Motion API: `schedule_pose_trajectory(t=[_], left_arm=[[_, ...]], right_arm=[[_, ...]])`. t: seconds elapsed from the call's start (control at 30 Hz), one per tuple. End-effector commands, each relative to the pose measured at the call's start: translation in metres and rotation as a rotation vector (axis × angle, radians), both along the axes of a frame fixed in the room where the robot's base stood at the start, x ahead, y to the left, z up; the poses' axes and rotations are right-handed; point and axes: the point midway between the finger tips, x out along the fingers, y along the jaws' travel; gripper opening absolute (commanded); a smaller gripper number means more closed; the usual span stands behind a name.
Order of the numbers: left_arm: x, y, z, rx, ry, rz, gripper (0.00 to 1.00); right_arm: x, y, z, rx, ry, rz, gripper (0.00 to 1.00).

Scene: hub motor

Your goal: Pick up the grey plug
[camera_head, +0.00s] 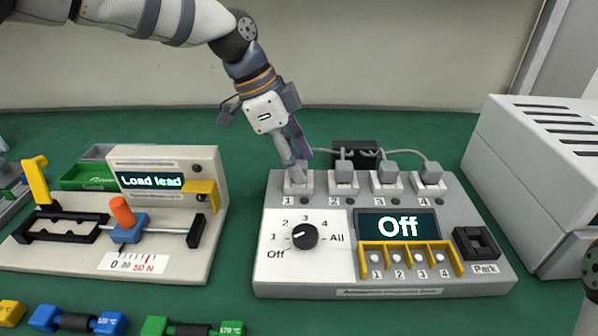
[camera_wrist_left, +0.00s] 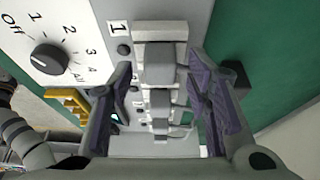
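Grey plugs sit in the numbered sockets of a light grey control box (camera_head: 400,284). The plugs at sockets 2 (camera_head: 344,171), 3 (camera_head: 387,171) and 4 (camera_head: 430,172) show clearly in the head view. My left gripper (camera_head: 297,172) points down at socket 1 and largely hides the plug there. In the left wrist view, my left gripper (camera_wrist_left: 160,75) is open, its two purple-grey fingers on either side of the grey plug by label 1 (camera_wrist_left: 158,63). I see gaps between the fingers and that plug. My right gripper is not in view.
A black block (camera_head: 355,153) with cords stands behind the plugs. A knob (camera_head: 304,236) and a display reading "Off" (camera_head: 398,226) are on the box front. A load test stand (camera_head: 165,235) is to the left, a white vented case (camera_head: 540,145) to the right.

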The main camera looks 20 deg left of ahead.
Motion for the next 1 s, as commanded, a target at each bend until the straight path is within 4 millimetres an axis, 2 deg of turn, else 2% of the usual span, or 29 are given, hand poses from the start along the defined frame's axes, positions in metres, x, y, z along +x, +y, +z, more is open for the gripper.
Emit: schedule_pose_trajectory(t=[0.03,0.17,0.47,0.57,0.67,0.77,0.9,1.0], left_arm=[[0.0,0.0,0.0,0.0,0.0,0.0,0.28],[0.0,0.0,0.0,0.0,0.0,0.0,0.0],[0.0,0.0,0.001,0.0,0.0,0.0,0.0],[0.0,0.0,0.009,0.0,-0.001,-0.001,0.0],[0.001,0.0,0.028,-0.001,-0.004,0.0,0.0],[-0.017,-0.002,0.058,0.0,-0.011,-0.003,0.0],[-0.053,-0.007,0.104,-0.001,-0.019,-0.002,0.0],[-0.086,-0.011,0.117,0.001,-0.018,-0.003,0.0]], right_arm=[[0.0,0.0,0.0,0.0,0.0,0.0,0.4],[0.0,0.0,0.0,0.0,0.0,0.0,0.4],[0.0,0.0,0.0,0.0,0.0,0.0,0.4],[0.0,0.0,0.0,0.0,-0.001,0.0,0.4],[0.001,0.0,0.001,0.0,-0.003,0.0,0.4],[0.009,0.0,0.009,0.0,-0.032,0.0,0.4],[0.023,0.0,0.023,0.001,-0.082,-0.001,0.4],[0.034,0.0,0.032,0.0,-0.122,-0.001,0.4]])
